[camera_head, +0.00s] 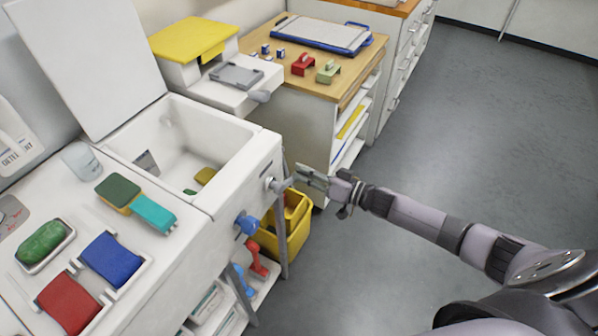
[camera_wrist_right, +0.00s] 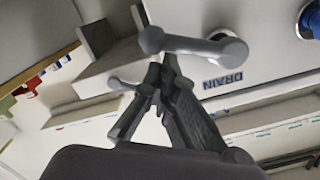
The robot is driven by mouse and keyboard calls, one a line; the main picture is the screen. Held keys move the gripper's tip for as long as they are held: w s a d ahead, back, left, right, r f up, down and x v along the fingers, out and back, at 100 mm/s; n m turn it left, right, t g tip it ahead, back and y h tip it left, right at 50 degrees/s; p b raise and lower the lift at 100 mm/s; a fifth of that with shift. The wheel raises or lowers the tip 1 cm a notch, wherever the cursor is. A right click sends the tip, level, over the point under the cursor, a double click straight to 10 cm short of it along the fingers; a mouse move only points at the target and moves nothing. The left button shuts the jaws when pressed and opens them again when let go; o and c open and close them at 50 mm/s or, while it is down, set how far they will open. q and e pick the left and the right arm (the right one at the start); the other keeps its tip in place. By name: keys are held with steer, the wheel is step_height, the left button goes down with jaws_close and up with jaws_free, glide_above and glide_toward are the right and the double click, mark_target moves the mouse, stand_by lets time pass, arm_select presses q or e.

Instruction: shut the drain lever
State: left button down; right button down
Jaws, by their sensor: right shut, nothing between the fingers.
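The grey drain lever (camera_head: 279,185) is on the front panel of the white sink unit (camera_head: 225,190), near its right corner. In the right wrist view the lever (camera_wrist_right: 195,45) runs from a round pivot to a knobbed end, beside the blue word DRAIN (camera_wrist_right: 222,79). My right gripper (camera_head: 303,174) is beside the lever's outer end, shut and empty. In the right wrist view its fingertips (camera_wrist_right: 160,68) are close to the knobbed end; I cannot tell whether they touch it. My left gripper is not in view.
A blue knob (camera_head: 246,224) is on the same panel, left of the lever. A yellow bin (camera_head: 294,225) stands below the lever. A wooden-topped cabinet (camera_head: 340,85) stands beyond. Grey floor (camera_head: 470,130) is open to the right.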

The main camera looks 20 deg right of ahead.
steer(key=s+a+f+m+b, duration=0.2)
steer(key=f+m, duration=0.4)
steer(key=m, duration=0.6)
steer(key=shift+s+a+f+y+b, duration=0.3)
steer(key=shift+a+f+y+b, duration=0.1)
steer(key=shift+a+b, duration=0.25)
